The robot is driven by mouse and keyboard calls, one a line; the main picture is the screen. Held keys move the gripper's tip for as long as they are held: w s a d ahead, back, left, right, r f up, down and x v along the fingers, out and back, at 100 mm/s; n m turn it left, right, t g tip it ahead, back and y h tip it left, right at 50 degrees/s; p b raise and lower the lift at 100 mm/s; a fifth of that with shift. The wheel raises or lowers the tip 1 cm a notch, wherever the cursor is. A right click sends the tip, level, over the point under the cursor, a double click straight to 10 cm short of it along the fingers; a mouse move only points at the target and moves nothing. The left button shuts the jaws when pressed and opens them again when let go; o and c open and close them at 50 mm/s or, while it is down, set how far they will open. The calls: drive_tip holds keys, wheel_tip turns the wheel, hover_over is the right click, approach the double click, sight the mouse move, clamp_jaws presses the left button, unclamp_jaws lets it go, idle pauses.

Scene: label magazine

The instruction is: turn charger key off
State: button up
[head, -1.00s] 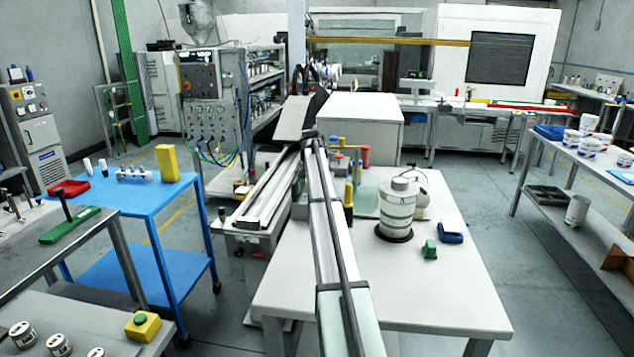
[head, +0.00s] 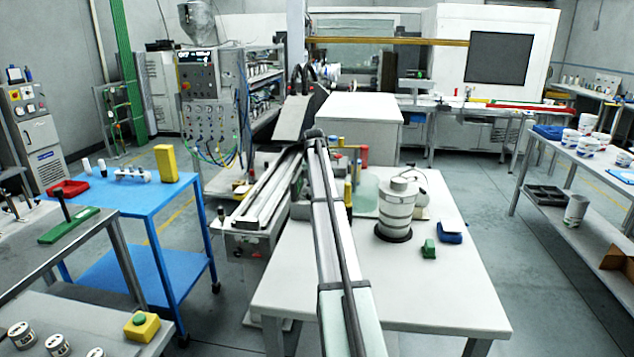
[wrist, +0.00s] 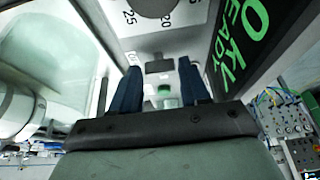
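In the wrist view, my gripper (wrist: 159,68) has its two dark blue fingers apart. They point at a pale panel with a printed scale (wrist: 150,17) showing 15, 20 and 25. A small dark grey block (wrist: 158,66) sits between the fingertips, with a narrow gap on each side; it may be the charger key, but I cannot tell its turn position. A black display (wrist: 235,45) at the upper right shows green letters, partly cut off, reading "0 kV" and "EADY". In the head view I cannot make out the fingers or the key.
A pale greenish part (wrist: 165,92) shows below the dark block. In the head view, a white table (head: 430,290) holds a striped roll (head: 397,212), a green block (head: 429,248) and a blue item (head: 450,234). A blue cart (head: 150,195) stands left; the table's front is clear.

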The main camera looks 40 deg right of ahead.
drive_tip(key=shift+o, duration=1.3)
drive_tip(key=v, duration=1.3)
drive_tip(key=shift+r, duration=0.4)
drive_tip(key=shift+a, duration=0.1)
